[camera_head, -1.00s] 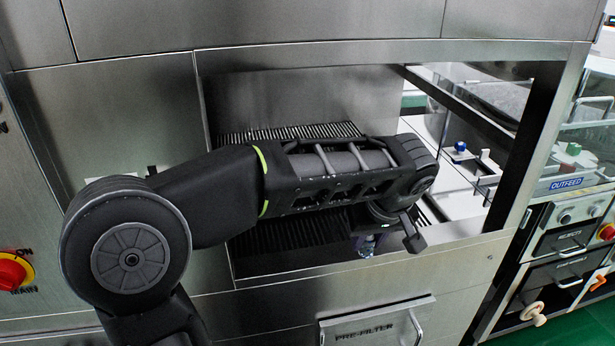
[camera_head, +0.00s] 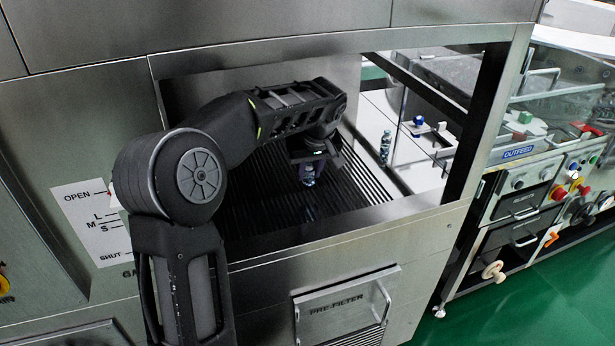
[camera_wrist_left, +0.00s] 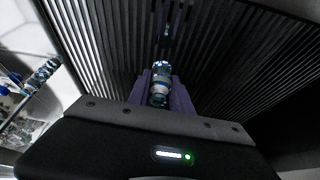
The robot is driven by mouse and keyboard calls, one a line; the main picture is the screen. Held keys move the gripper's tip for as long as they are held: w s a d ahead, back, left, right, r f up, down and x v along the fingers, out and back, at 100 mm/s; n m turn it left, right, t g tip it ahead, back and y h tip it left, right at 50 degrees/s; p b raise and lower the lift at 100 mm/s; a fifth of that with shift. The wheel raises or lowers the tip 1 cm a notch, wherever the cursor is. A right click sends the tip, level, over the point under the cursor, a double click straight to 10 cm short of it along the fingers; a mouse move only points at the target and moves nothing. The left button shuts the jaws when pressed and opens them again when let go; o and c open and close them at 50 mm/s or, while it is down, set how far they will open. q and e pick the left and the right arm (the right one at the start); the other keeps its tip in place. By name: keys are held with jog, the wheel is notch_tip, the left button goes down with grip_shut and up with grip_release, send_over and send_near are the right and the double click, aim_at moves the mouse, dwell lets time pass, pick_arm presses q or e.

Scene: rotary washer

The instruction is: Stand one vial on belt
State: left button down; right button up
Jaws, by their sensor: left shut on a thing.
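My left gripper (camera_head: 309,165) reaches through the opening in the steel machine and is shut on a small clear vial (camera_head: 308,177) with a blue-and-white look. In the head view the vial hangs roughly upright below the gripper, over the dark ribbed belt (camera_head: 350,195). In the left wrist view the vial (camera_wrist_left: 160,84) sits between the purple fingers (camera_wrist_left: 180,98), with the ribs behind it. I cannot tell whether its base touches the belt. My right gripper is not in view.
Another vial (camera_head: 385,146) stands on the white surface right of the belt, near a blue-topped knob (camera_head: 418,121). The opening's steel front sill (camera_head: 350,228) and dark right post (camera_head: 478,140) bound the space. Ribbed surface around the held vial looks clear.

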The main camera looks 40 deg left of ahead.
aim_at(310, 169)
pick_arm(q)
jog(key=shift+w+a, duration=0.15)
jog(key=shift+a, duration=0.05)
jog(key=shift+w+a+f+p, duration=0.15)
jog(key=shift+f+p, duration=0.3)
jog(key=shift+f, duration=1.3)
jog(key=shift+f, duration=0.2)
jog(key=c, duration=1.2)
grip_release()
jog(key=shift+r, duration=0.1)
jog(key=shift+o, duration=0.2)
jog(key=shift+r, duration=0.1)
jog(key=shift+b+v, duration=0.4)
jog(key=shift+v, duration=3.35)
